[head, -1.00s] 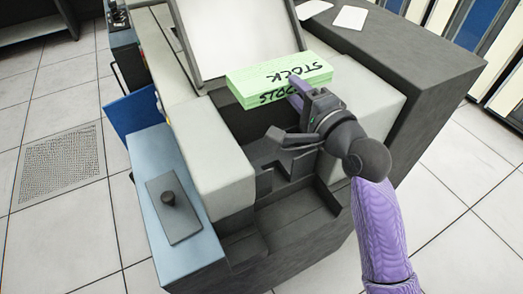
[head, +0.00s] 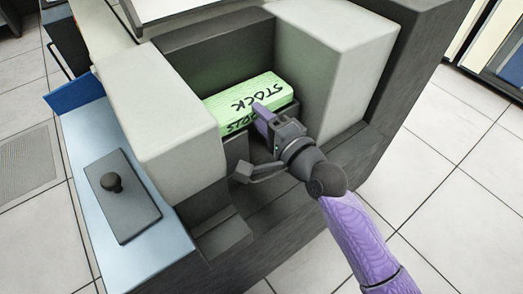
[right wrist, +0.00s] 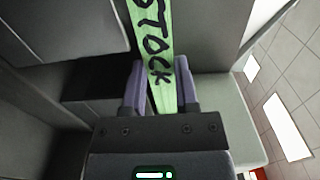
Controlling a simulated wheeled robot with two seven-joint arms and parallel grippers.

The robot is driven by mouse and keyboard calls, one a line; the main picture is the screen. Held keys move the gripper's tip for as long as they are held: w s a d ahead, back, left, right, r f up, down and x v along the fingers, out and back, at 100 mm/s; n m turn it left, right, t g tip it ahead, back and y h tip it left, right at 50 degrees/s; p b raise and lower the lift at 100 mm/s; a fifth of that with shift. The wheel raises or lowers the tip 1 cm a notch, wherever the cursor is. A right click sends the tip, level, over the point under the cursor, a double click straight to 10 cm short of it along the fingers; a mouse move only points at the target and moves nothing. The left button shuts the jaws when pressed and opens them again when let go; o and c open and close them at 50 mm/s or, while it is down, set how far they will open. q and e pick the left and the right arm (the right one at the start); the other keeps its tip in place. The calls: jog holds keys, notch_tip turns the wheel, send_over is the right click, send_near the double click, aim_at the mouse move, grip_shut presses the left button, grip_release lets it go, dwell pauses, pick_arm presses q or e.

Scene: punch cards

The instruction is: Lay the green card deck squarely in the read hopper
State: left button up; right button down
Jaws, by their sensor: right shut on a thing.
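The green card deck (head: 240,103) has black lettering with "STOCK" on its top face. In the head view it is inside the read hopper (head: 222,48), the dark recess between two pale blocks. My right gripper (head: 262,112) is shut on the near side of the deck. In the right wrist view the deck (right wrist: 157,40) runs up between the two purple fingers (right wrist: 160,85). The deck looks roughly level and close to the back wall. I cannot tell whether it touches the hopper floor. My left gripper is not in view.
Pale blocks stand left (head: 172,128) and right (head: 335,55) of the recess. A blue-grey ledge with a dark knobbed plate (head: 122,195) lies at the left. The stepped dark front (head: 262,208) is empty below the gripper. Tiled floor surrounds the machine.

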notch_tip(320, 180, down, 4)
jog(key=shift+r+b, duration=0.2)
jog(key=shift+b, duration=0.7)
notch_tip(320, 180, down, 4)
jog(key=b, duration=0.3)
jog(key=shift+f, duration=0.25)
jog(key=shift+r, duration=0.25)
jog(key=shift+f, duration=0.15)
jog(key=shift+c, duration=1.8)
grip_release()
pick_arm(q)
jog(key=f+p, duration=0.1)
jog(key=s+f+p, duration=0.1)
jog(key=p, duration=0.1)
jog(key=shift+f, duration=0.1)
pick_arm(e)
jog(key=v, duration=1.2)
